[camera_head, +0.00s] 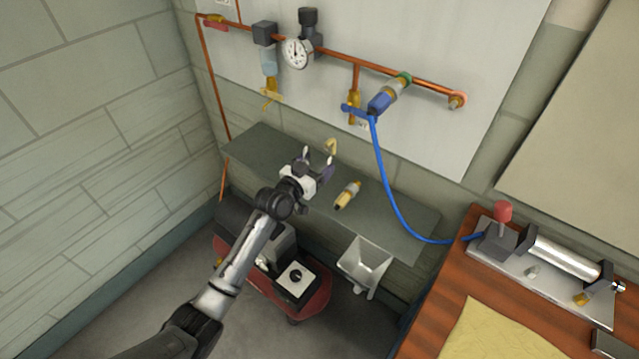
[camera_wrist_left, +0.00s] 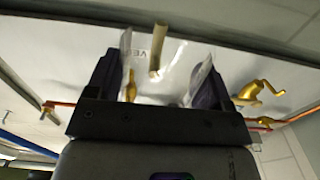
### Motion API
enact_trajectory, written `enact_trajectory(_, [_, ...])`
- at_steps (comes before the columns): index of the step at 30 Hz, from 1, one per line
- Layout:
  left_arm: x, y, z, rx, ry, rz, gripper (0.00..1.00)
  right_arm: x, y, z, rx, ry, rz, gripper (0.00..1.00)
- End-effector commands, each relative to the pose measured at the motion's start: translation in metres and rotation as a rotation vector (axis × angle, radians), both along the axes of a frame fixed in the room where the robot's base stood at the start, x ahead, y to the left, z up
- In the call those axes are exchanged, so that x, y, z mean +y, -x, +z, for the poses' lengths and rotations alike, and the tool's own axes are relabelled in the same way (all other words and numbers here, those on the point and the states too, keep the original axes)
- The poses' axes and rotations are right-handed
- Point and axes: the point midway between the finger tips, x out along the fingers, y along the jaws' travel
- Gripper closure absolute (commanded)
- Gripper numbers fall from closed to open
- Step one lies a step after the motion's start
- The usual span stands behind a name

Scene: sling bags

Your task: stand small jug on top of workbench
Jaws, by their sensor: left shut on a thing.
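My left gripper (camera_head: 317,158) is over the grey wall shelf, with its fingers apart around a pale thing that I take to be the small jug. Only a curved cream piece (camera_head: 331,146) shows past the fingertips in the head view; the rest is hidden. In the left wrist view a tan bar (camera_wrist_left: 158,50) stands up between the fingers of the left gripper (camera_wrist_left: 163,75), against a white background, so the body's outline is hard to tell. The workbench (camera_head: 440,305), with a red-brown wooden top, is at the lower right, well away from the gripper. My right gripper is not in view.
A yellow bottle-like thing (camera_head: 347,194) is on the grey shelf (camera_head: 400,225). A blue hose (camera_head: 385,185) hangs between shelf and bench. A metal device (camera_head: 560,258) and a yellow cloth (camera_head: 490,335) occupy the bench. A metal bin (camera_head: 365,262) and red machine (camera_head: 300,295) are below.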

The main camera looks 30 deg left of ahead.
Motion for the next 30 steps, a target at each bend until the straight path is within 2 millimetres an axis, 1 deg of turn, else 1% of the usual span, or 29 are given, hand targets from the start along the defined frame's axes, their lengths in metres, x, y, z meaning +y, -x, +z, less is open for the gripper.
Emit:
enact_trajectory(1, [-0.001, -0.010, -0.001, -0.002, 0.001, 0.000, 0.53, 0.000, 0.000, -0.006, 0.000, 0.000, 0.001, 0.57])
enact_trajectory(2, [-0.001, -0.014, -0.001, -0.002, 0.001, 0.000, 0.53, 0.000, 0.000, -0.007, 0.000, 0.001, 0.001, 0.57])
enact_trajectory(3, [-0.001, -0.015, -0.007, 0.002, 0.000, -0.001, 0.53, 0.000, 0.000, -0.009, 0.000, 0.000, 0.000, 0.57])
enact_trajectory(6, [-0.001, -0.013, -0.017, 0.002, 0.000, -0.001, 0.53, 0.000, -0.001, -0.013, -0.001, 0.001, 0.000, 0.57])
enact_trajectory(14, [-0.001, -0.013, -0.027, 0.001, 0.000, 0.000, 0.53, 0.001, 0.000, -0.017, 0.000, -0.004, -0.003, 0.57])
enact_trajectory(17, [-0.001, -0.013, -0.038, 0.003, 0.000, -0.001, 0.53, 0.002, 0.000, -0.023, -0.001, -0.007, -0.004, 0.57])
enact_trajectory(23, [-0.001, -0.013, -0.069, 0.002, 0.000, 0.000, 0.53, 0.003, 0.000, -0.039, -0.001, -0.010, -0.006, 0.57])
enact_trajectory(25, [-0.001, -0.016, -0.072, -0.001, 0.001, 0.000, 0.53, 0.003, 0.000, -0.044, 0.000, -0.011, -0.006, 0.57])
enact_trajectory(30, [-0.001, -0.017, -0.070, -0.001, 0.000, 0.000, 0.53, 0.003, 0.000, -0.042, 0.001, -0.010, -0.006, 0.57])
